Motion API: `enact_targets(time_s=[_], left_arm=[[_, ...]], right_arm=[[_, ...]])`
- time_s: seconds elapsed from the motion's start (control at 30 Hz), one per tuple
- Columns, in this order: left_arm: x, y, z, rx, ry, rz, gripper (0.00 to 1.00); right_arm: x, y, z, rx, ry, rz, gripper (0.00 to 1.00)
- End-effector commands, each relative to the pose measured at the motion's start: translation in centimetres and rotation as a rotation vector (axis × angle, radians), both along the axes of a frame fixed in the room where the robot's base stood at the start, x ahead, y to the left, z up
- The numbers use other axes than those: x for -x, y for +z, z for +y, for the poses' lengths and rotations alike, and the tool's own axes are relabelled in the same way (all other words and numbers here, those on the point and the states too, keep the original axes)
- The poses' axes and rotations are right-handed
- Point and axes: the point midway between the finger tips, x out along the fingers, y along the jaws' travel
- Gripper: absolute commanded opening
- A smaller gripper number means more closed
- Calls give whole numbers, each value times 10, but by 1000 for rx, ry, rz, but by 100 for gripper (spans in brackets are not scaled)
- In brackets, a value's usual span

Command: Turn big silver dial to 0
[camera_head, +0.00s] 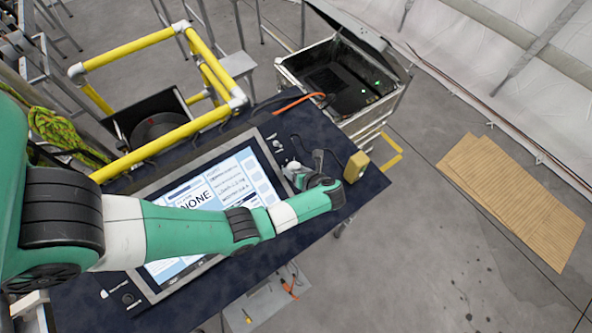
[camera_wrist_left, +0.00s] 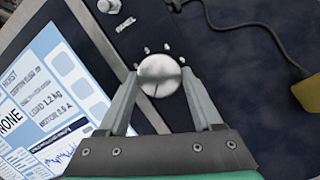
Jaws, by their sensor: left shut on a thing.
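The big silver dial (camera_wrist_left: 158,76) is a round metal knob with a dark pointer line, set on the dark panel beside the screen. In the left wrist view my left gripper (camera_wrist_left: 157,84) has one finger on each side of the dial and is shut on it. The pointer line runs toward the lower part of the dial. Several small marks sit around its upper edge; their numbers are too small to read. In the head view my left gripper (camera_head: 296,172) is at the right side of the screen, and the arm largely hides the dial. My right gripper is not in view.
The screen (camera_head: 215,185) lies on the dark table, partly under my left arm. A yellow block (camera_head: 356,166) with a cable sits right of the gripper. A yellow pipe frame (camera_head: 165,140) stands behind. An open black case (camera_head: 340,75) is at the back.

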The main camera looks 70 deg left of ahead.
Motion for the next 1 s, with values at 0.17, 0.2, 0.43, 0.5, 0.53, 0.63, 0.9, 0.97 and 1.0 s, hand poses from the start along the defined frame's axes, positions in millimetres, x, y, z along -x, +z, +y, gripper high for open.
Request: enact_targets(time_s=[0.17, 0.2, 0.43, 0.5, 0.53, 0.63, 0.9, 0.97, 1.0], left_arm=[[0, -1, 0, 2, 1, -1, 77], [0, -1, 0, 1, 0, 0, 84], [0, 0, 0, 1, 0, 0, 97], [0, 0, 0, 0, 0, 0, 97], [0, 0, 0, 0, 0, 0, 97], [-1, 4, -4, 0, -2, -1, 97], [-9, 40, -44, 1, -5, -5, 97], [-11, 50, -54, 0, -5, -6, 97], [-12, 56, -60, 0, -5, -4, 97]], right_arm=[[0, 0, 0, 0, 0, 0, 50], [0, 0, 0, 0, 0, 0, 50], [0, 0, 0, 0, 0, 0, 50], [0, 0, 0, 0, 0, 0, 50], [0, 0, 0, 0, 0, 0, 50], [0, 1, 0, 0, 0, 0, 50], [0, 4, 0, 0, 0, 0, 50], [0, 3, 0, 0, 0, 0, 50], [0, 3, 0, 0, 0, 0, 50]])
